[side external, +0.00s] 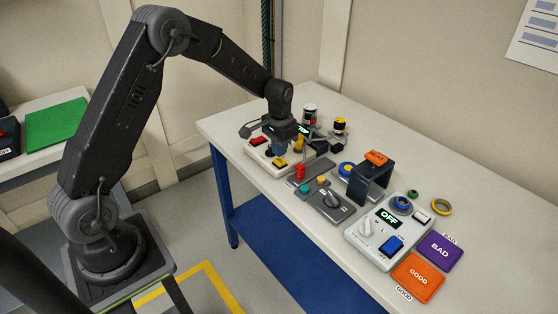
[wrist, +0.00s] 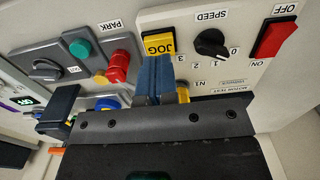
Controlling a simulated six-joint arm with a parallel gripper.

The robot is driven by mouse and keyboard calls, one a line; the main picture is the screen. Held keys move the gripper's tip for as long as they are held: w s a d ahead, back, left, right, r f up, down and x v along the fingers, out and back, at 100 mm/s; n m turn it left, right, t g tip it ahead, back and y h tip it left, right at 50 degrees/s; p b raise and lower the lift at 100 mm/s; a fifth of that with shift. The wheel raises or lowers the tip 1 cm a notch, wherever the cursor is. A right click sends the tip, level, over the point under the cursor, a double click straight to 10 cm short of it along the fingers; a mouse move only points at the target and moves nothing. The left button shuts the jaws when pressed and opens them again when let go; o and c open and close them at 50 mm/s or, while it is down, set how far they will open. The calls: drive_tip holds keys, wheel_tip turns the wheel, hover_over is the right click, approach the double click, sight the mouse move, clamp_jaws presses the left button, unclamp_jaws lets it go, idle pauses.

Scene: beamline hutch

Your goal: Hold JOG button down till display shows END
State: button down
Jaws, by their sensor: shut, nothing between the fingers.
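The yellow JOG button (wrist: 160,45) is on a pale control panel (wrist: 215,75), and its label shows in the wrist view. My gripper (wrist: 156,60) is shut and empty, its blue fingertips at the lower edge of the button. Whether they touch or press it cannot be told. In the side view my gripper (side external: 281,155) is lowered over the yellow button (side external: 281,163).
Beside the JOG button are a black SPEED knob (wrist: 210,42) and a red ON/OFF switch (wrist: 277,38). A grey PARK box (wrist: 90,60) with a red knob (wrist: 118,65) stands close by. Nearer, another box (side external: 372,247) displays OFF beside a dark stand (side external: 372,183).

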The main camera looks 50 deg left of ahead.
sight(280, 160)
drive_tip(key=shift+f, duration=1.4)
idle(2.7)
drive_tip(key=shift+r, duration=3.55)
